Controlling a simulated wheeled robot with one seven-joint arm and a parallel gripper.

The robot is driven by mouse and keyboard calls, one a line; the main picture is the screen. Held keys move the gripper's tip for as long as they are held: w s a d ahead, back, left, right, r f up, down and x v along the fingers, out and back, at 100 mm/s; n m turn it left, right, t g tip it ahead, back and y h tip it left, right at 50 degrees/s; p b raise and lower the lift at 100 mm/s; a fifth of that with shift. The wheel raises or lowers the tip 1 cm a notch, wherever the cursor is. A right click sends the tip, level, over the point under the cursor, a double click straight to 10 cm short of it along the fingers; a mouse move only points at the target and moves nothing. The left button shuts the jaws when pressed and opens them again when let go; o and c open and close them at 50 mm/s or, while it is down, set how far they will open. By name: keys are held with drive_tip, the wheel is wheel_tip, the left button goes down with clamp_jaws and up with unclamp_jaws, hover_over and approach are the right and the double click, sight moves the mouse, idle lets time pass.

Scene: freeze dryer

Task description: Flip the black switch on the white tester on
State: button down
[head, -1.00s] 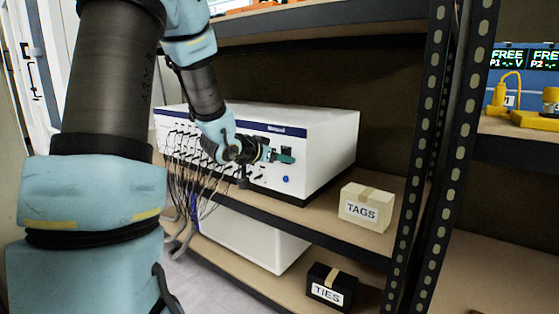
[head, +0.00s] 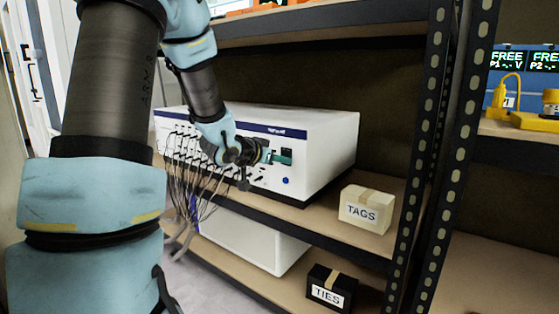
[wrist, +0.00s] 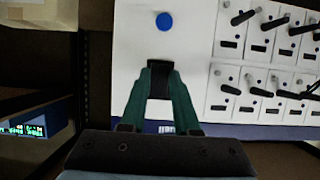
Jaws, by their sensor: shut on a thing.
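The white tester (head: 325,150) sits on the middle shelf, its front panel turned toward the left. My gripper (head: 284,157) is at the right part of that panel. In the wrist view, the green fingers of my gripper (wrist: 160,72) stand on either side of the black switch (wrist: 160,80) and are closed on it. The fingers partly cover the switch, and its on or off position cannot be read. A blue round button (wrist: 164,21) is on the panel near the fingertips; it also shows in the head view (head: 288,181).
Rows of black levers (wrist: 262,45) and hanging cables (head: 200,180) are close beside my gripper. A TAGS box (head: 367,208) stands right of the tester, and a TIES box (head: 331,287) is below. A dark perforated shelf post (head: 427,150) rises at the right.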

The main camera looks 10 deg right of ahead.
drive_tip(key=f+t+h+b, duration=0.1)
drive_tip(key=t+h+b, duration=0.1)
drive_tip(key=b, duration=0.4)
drive_tip(key=shift+r, duration=0.1)
drive_tip(key=c, duration=0.6)
unclamp_jaws()
drive_tip(key=shift+c, duration=0.2)
drive_tip(key=p+v, duration=0.3)
drive_tip(key=v, duration=0.7)
drive_tip(key=shift+s+a+p, duration=0.3)
